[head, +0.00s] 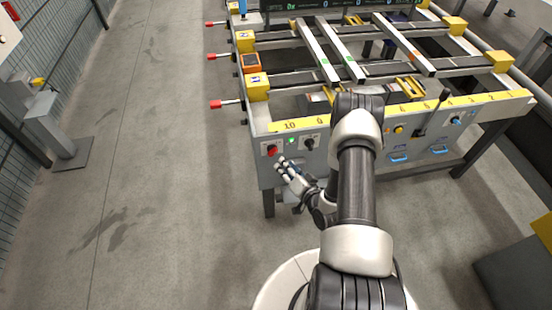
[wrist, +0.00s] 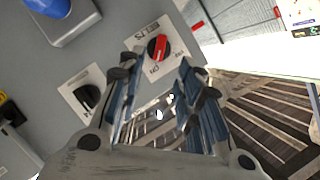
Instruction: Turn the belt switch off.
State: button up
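The belt switch is a red and black rotary knob (wrist: 158,47) on a white plate lettered "BELTS". In the head view the red knob (head: 271,150) is at the left end of the table's grey front panel. I cannot tell for sure which label it points at. My gripper (wrist: 162,80) is open and empty, its two fingers spread, with the knob beyond the gap between the fingertips. In the head view my gripper (head: 283,164) is just below and right of the red knob, close to the panel. Whether it touches anything is unclear.
A black rotary knob (wrist: 88,97) on its own white plate is beside the belt switch; it also shows in the head view (head: 309,143). A blue button (wrist: 50,6) is at the wrist view's upper left. Red-tipped handles (head: 216,104) stick out left of the table.

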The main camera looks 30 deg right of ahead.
aim_at(274, 154)
jog(key=b+x, duration=0.2)
jog(key=x, duration=0.6)
jog(key=shift+w+f, duration=0.1)
jog(key=shift+w, duration=0.15)
jog(key=shift+c, duration=0.6)
grip_shut()
